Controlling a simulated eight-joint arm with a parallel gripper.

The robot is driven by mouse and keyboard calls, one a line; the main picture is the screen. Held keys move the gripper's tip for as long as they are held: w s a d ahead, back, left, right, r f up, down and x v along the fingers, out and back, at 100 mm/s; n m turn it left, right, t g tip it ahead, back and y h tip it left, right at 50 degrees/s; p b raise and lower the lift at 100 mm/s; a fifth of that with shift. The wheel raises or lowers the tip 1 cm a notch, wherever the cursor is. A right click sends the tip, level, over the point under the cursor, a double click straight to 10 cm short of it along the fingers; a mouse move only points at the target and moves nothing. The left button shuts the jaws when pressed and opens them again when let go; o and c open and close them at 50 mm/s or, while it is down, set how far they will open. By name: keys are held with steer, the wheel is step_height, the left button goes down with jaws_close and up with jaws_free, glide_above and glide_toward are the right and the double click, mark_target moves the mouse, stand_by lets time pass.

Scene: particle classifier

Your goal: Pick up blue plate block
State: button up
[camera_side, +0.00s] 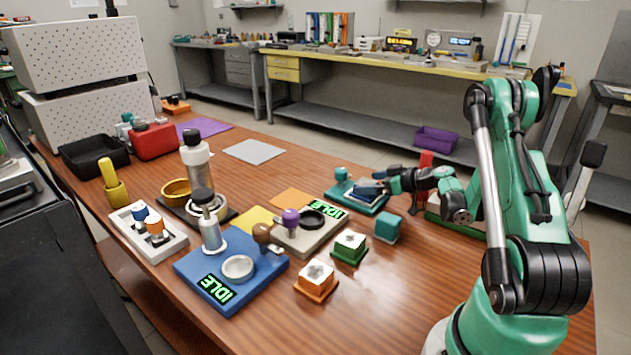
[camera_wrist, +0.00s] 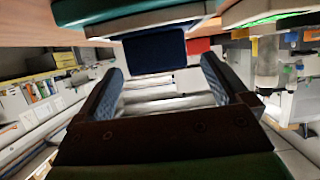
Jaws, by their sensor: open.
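The blue plate block is a small dark blue block (camera_side: 369,188) at the teal tray (camera_side: 345,195) on the right part of the table. It also shows in the wrist view (camera_wrist: 155,50), at top centre. My gripper (camera_side: 381,184) is low beside the block, reaching in from the right. In the wrist view my gripper (camera_wrist: 160,78) has its two fingers spread apart. The block lines up with the gap, just beyond the fingertips, and nothing is held. The side view does not show clearly whether a finger touches the block.
A teal cube (camera_side: 387,227) stands in front of my gripper. Green (camera_side: 349,247) and orange (camera_side: 316,281) bases with white tops stand nearer. A grey station (camera_side: 305,238) and a blue station (camera_side: 240,290), both reading IDLE, lie left. The table's front right is clear.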

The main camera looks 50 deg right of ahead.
mark_target(365, 182)
steer(key=x, duration=0.4)
jaws_close()
stand_by(0.4)
